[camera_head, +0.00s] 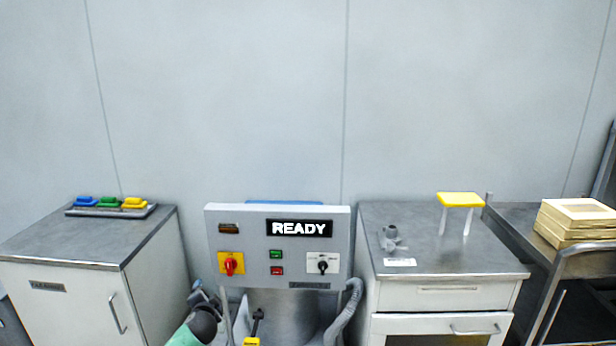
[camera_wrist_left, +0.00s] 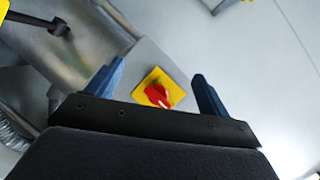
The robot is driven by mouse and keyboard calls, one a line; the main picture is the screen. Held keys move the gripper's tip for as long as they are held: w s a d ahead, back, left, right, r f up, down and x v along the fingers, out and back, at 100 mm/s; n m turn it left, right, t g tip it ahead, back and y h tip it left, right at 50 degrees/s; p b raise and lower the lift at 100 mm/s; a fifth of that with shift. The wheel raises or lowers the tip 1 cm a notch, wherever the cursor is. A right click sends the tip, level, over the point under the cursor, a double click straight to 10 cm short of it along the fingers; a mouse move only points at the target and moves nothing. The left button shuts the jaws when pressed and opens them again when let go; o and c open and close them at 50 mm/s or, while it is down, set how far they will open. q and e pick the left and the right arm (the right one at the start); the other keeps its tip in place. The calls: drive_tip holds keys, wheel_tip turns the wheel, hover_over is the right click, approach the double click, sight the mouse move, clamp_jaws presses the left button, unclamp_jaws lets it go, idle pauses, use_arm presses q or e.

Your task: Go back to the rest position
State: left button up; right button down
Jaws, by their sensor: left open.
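My left gripper (camera_wrist_left: 159,72) is open and empty in the left wrist view, its two blue fingers spread apart. Between and beyond them is the red rotary switch (camera_wrist_left: 158,96) on its yellow plate (camera_wrist_left: 149,82); I see no finger touching it. In the head view my left arm comes in at the bottom, just below and left of the control panel (camera_head: 250,213). The panel's display (camera_head: 299,228) reads READY. The red switch (camera_head: 230,266) sits at the panel's lower left. My right gripper is not in view.
A left cabinet (camera_head: 60,258) bears blue, green and yellow blocks on a tray (camera_head: 110,211). A right cabinet (camera_head: 440,297) bears a grey fitting (camera_head: 391,239) and a yellow-topped stand (camera_head: 460,199). A cart at far right carries stacked wooden trays (camera_head: 578,221). A grey hose (camera_head: 346,312) hangs beside the panel.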

use_arm(q)
drive_tip(key=s+d+f+n+g+h, duration=0.1)
drive_tip(key=s+d+f+n+g, duration=0.3)
drive_tip(key=s+f, duration=0.95)
drive_tip(key=s+d+f+n+g+h, duration=0.2)
drive_tip(key=s+d+f+g, duration=0.3)
drive_tip(key=s+f, duration=0.8)
drive_tip(key=s+d+f+g, duration=0.1)
drive_tip(key=s+f, duration=0.4)
drive_tip(key=s, duration=0.5)
drive_tip(key=s+d+f+n+g, duration=0.1)
drive_tip(key=s+d+f, duration=0.2)
drive_tip(key=s, duration=0.7)
drive_tip(key=s+d+f+g+h, duration=0.1)
drive_tip(key=s+d+f, duration=0.1)
drive_tip(key=s+f, duration=0.5)
drive_tip(key=s, duration=0.4)
drive_tip(key=shift+d+f+n+g, duration=0.2)
drive_tip(key=shift+d+n+g, duration=0.1)
drive_tip(key=shift+d+g, duration=0.1)
